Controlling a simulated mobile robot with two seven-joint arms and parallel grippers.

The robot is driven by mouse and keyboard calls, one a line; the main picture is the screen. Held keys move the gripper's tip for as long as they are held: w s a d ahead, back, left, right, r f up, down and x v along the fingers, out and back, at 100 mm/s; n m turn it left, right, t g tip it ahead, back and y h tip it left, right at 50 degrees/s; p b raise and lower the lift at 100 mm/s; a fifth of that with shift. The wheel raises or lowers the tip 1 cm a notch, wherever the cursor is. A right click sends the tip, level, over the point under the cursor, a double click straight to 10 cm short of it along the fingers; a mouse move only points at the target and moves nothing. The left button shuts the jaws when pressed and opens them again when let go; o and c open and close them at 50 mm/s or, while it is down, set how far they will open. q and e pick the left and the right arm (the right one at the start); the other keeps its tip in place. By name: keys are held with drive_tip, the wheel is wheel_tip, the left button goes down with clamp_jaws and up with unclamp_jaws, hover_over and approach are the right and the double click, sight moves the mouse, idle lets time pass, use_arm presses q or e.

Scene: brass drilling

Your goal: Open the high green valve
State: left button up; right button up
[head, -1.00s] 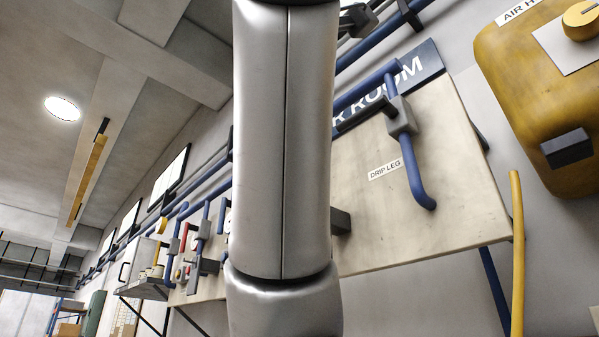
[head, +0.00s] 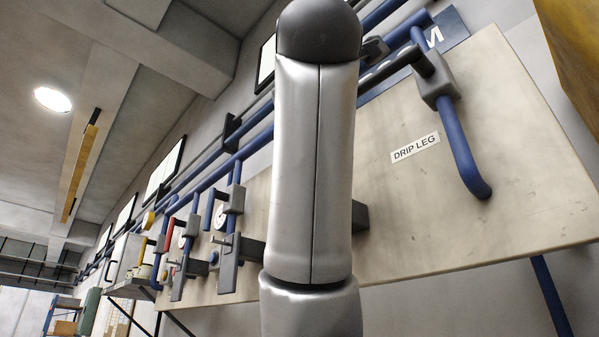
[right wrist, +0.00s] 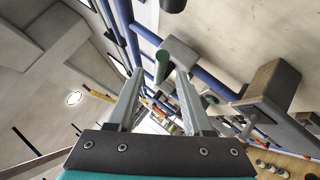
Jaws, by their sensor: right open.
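A green round-ended handle (right wrist: 162,67) shows in the right wrist view, close to a grey valve block (right wrist: 180,54) on the blue pipework. My right gripper (right wrist: 160,78) is open, and the green handle appears between its fingertips in the picture. I cannot tell whether the fingers touch it. In the head view my own grey arm covers the middle, and I do not see the green handle there. My left gripper is not in view.
A black-handled valve (head: 436,85) on a blue pipe stands above the "DRIP LEG" label (head: 415,147) on the pale board (head: 500,190). Several other valves and gauges line the wall at left, including a red handle (head: 168,235).

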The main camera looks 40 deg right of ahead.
drive_tip(key=p+x, duration=0.1)
drive_tip(key=x, duration=0.3)
drive_tip(key=shift+w, duration=0.1)
drive_tip(key=shift+w+d+r+p, duration=0.1)
drive_tip(key=shift+w+d+p, duration=0.05)
drive_tip(key=shift+p, duration=0.2)
drive_tip(key=shift+w+d, duration=0.1)
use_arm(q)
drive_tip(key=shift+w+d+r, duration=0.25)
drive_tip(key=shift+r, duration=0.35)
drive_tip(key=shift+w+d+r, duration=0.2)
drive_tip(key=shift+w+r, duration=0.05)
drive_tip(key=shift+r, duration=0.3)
use_arm(e)
clamp_jaws()
